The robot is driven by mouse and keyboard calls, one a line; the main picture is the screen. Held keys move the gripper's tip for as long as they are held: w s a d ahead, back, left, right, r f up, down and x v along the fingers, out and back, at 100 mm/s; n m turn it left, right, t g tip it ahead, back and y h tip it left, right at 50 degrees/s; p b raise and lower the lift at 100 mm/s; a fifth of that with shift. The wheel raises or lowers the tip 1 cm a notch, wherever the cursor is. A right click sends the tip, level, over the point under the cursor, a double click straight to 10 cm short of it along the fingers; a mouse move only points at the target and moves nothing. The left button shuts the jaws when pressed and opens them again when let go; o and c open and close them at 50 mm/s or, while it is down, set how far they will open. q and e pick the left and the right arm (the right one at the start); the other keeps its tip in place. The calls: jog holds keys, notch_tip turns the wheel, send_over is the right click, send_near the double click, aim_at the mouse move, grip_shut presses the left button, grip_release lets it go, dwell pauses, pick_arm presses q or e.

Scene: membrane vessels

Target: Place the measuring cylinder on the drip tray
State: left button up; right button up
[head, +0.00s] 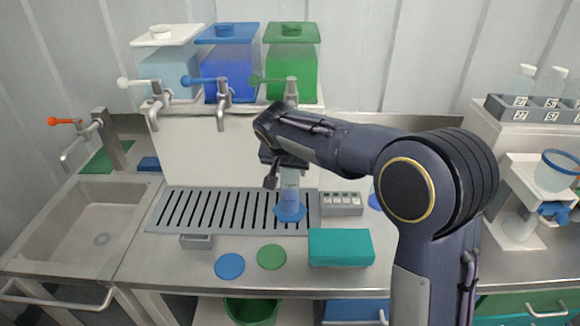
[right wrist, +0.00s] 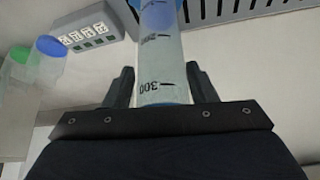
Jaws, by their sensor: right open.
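The measuring cylinder (head: 290,201) is clear with a blue base and stands upright, its base over the right end of the slotted drip tray (head: 150,224). It appears to rest on the tray, though contact under the base is hard to see. In the right wrist view the cylinder (right wrist: 160,65) runs between my fingers, with its 300 mark near them. My right gripper (head: 283,169) is open around the cylinder's upper part; in the wrist view the fingers (right wrist: 160,88) are on either side with small gaps. The drip tray's slots (right wrist: 225,10) also show there. My left gripper is out of view.
A grey labelled block (head: 341,203) sits right of the tray, and a teal box (head: 340,247) in front. Blue (head: 229,266) and green (head: 271,257) discs lie on the counter. Taps and three tanks (head: 230,75) stand behind. Clear vessels (right wrist: 40,70) show in the wrist view.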

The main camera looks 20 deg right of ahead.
jog(key=shift+o, duration=1.5)
jog(key=v, duration=1.2)
jog(key=s+d+f+n+g+y, duration=0.1)
jog(key=s+d+f+y, duration=0.15)
jog(key=s+d, duration=0.4)
jog(key=s+d+f+n+y, duration=0.1)
jog(key=s+d+f+y, duration=0.15)
jog(key=s, duration=0.75)
jog(key=s+a+f+n, duration=0.1)
jog(key=s+f, duration=0.3)
jog(key=s, duration=0.3)
jog(key=s+a+f+n+t+y, duration=0.1)
jog(key=s+f, duration=0.3)
jog(key=s, duration=0.3)
jog(key=shift+f+y, duration=0.15)
jog(key=shift+y, duration=0.15)
